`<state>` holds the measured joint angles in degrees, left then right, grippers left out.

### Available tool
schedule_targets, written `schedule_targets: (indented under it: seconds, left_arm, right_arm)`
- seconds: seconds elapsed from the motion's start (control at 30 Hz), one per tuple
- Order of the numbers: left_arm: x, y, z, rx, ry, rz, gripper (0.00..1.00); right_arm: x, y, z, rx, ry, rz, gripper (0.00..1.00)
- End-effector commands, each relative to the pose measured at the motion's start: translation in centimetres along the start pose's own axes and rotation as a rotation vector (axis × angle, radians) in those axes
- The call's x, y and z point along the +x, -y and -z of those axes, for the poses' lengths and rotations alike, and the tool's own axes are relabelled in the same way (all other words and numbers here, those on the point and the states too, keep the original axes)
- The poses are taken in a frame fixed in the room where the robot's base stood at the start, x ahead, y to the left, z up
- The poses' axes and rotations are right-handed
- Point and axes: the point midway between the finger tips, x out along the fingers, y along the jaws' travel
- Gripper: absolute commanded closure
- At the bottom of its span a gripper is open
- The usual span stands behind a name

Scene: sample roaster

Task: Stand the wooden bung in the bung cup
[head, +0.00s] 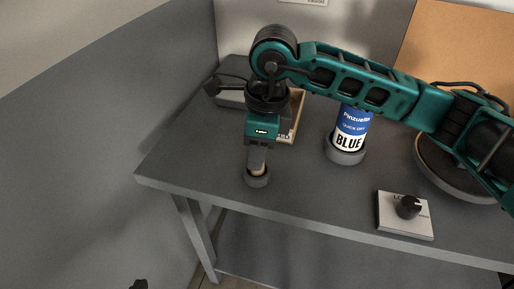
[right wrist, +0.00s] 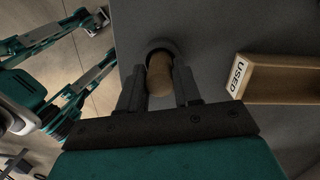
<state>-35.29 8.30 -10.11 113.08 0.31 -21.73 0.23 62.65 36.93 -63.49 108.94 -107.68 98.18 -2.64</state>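The wooden bung (right wrist: 159,76) is between the two fingers of my right gripper (right wrist: 160,92) in the right wrist view, and the fingers appear closed on its sides. Its far end is at the mouth of the dark round bung cup (right wrist: 163,44). In the head view my right gripper (head: 257,164) points down over the bung cup (head: 257,182) near the table's front left. Little of the bung shows there, and I cannot tell whether it touches the cup's floor. A dark tip at the bottom edge seems to be my left gripper (head: 138,284); its fingers cannot be made out.
A wooden tray marked USED (right wrist: 238,76) lies beside the cup, partly behind my right arm in the head view. A blue-labelled can (head: 352,122) in a dark holder, a knob box (head: 405,214) and a round dark object (head: 455,175) stand to the right. The front table edge is close.

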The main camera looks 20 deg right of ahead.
Motion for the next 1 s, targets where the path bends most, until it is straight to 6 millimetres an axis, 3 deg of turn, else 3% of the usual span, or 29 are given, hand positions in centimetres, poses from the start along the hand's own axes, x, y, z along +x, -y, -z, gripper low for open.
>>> schedule_targets:
  seconds: [0.23,0.57,0.67,1.0]
  left_arm:
    - [-0.1,0.0,0.2,0.0,-0.003,-0.001,1.0]
    - [-0.4,-0.1,0.9,0.002,-0.009,-0.001,1.0]
    - [-0.3,0.0,0.8,0.003,-0.017,0.0,1.0]
    - [-0.4,0.2,0.6,0.004,-0.009,0.004,1.0]
  right_arm:
    - [-0.1,0.0,0.0,0.0,0.0,0.0,0.44]
    - [-0.6,0.0,-0.1,0.0,0.0,0.0,0.44]
    - [-2.0,0.1,-0.1,0.0,0.002,0.004,0.44]
    - [-9.2,0.1,-0.1,0.001,0.002,0.003,0.44]
